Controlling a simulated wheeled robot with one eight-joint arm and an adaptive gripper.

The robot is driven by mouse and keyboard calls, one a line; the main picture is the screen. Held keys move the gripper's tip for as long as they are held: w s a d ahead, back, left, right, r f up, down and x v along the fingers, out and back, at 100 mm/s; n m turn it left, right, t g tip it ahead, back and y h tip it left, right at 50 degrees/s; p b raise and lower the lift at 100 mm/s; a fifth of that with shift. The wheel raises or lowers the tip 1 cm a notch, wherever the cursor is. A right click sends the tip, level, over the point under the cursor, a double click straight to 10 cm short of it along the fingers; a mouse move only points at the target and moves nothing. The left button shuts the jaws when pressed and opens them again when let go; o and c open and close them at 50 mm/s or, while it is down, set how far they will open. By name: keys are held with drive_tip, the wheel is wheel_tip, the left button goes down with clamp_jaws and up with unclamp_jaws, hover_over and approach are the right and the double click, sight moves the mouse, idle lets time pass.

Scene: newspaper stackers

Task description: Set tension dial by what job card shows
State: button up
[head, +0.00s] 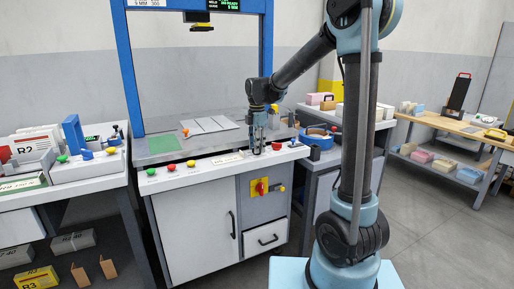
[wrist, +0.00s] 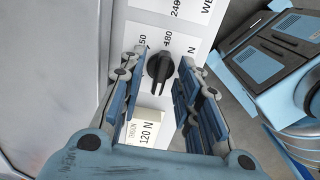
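The tension dial is a black knob (wrist: 159,68) on a white panel in the wrist view, with printed numbers that look like 150 and 180 beside it. Its narrow end points toward the bottom of the picture; I cannot tell which mark it is set to. A pale card (wrist: 146,128) reading "TENSION 120 N" lies below the knob, partly hidden by my gripper. My gripper (wrist: 162,64) is open, with one finger on each side of the knob; contact is not clear. In the head view my gripper (head: 258,146) points down at the console's front strip.
Red, yellow and green buttons (head: 171,168) line the console's left front. A blue frame (head: 128,75) stands over the metal worktop (head: 165,157). A red rotary switch (head: 261,188) is on the cabinet front. Blue equipment (wrist: 280,50) stands right of the panel in the wrist view.

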drive_tip(key=shift+f, duration=0.2)
clamp_jaws()
